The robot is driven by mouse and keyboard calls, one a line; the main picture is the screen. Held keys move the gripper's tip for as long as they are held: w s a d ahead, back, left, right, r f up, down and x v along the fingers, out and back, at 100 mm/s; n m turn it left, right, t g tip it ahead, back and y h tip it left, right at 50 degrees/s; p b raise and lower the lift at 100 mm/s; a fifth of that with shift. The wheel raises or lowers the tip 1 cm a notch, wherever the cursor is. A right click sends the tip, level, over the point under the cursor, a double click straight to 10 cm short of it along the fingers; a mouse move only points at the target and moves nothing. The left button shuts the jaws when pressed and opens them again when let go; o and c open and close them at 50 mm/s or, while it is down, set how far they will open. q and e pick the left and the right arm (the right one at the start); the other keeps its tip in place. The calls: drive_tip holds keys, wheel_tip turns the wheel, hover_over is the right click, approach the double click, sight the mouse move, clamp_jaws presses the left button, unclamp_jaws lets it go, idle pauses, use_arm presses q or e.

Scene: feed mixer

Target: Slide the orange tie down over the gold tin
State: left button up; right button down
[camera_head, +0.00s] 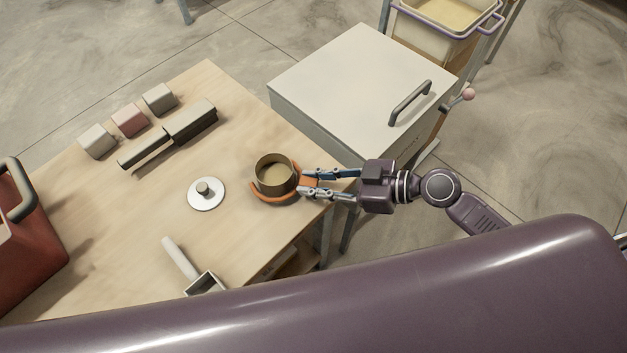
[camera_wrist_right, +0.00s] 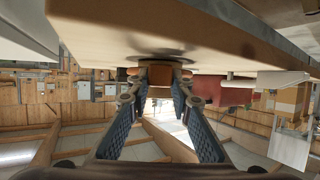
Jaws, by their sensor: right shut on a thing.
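The gold tin (camera_head: 275,170) stands upright and open-topped near the right edge of the wooden table. The orange tie (camera_head: 268,197) is a ring around the tin's lower part, with its front arc showing below the rim. The tin hides the ring's far side, and I cannot tell whether the ring touches the table. My right gripper (camera_head: 306,183) comes in from the right, shut on the tie's orange tab beside the tin. In the right wrist view the gripper (camera_wrist_right: 159,100) has the tin (camera_wrist_right: 160,76) between and beyond its fingers. My left gripper is not in view.
A white lid with a knob (camera_head: 206,193) lies left of the tin. A scoop (camera_head: 190,265), a dark long-handled tool (camera_head: 170,134), several small blocks (camera_head: 129,120) and a red container (camera_head: 25,245) are also on the table. A white cabinet (camera_head: 350,85) stands close behind the arm.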

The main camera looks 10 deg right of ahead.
drive_tip(key=shift+b, duration=0.35)
idle(0.6)
drive_tip(key=c, duration=1.3)
unclamp_jaws()
drive_tip(key=shift+o, duration=0.2)
drive_tip(key=shift+r+p, duration=3.15)
drive_tip(key=shift+r, duration=1.35)
